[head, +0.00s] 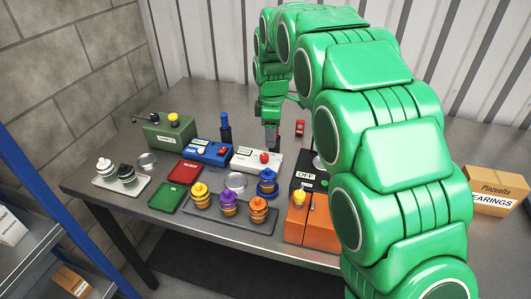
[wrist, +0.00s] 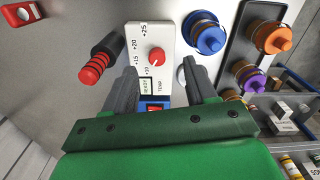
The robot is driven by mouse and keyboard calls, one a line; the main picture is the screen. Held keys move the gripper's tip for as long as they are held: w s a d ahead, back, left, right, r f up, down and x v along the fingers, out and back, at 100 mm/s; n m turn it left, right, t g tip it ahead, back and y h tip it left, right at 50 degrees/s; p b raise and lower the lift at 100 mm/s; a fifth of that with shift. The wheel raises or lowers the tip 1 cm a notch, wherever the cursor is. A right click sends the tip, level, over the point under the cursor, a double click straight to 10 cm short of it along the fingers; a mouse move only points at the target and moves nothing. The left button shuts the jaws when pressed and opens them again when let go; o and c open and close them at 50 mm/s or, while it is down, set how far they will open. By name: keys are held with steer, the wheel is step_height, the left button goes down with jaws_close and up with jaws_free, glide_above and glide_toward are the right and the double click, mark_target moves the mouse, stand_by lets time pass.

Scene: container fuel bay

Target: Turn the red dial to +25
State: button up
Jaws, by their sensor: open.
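The red dial (wrist: 157,57) sits on a white box (wrist: 143,40) with a printed scale running up to +25 and a TEMP label. Its white mark seems to point toward the lower part of the scale, but the exact reading is too small to tell. In the head view the red dial (head: 264,157) shows on the right part of the white box (head: 250,161). My gripper (wrist: 160,84) is open and empty, with its fingertips apart on either side of the box, short of the dial in the wrist view. In the head view my gripper (head: 271,143) hangs just behind the dial.
A red-ribbed black handle (wrist: 100,62) stands close to my left finger. A blue box (head: 207,152) is left of the white box. A tray (head: 216,220) with several coloured knobbed pieces lies in front. A black box (head: 307,184) and an orange box (head: 300,224) stand at right.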

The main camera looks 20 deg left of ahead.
mark_target(266, 155)
steer(key=shift+w+a+f+n, duration=0.2)
steer(key=shift+a+f, duration=0.1)
steer(key=shift+a, duration=0.2)
steer(key=shift+w+a+f+n, duration=0.1)
steer(key=shift+a+f+n, duration=0.15)
steer(key=shift+a, duration=0.25)
steer(key=shift+f, duration=3.8)
jaws_close()
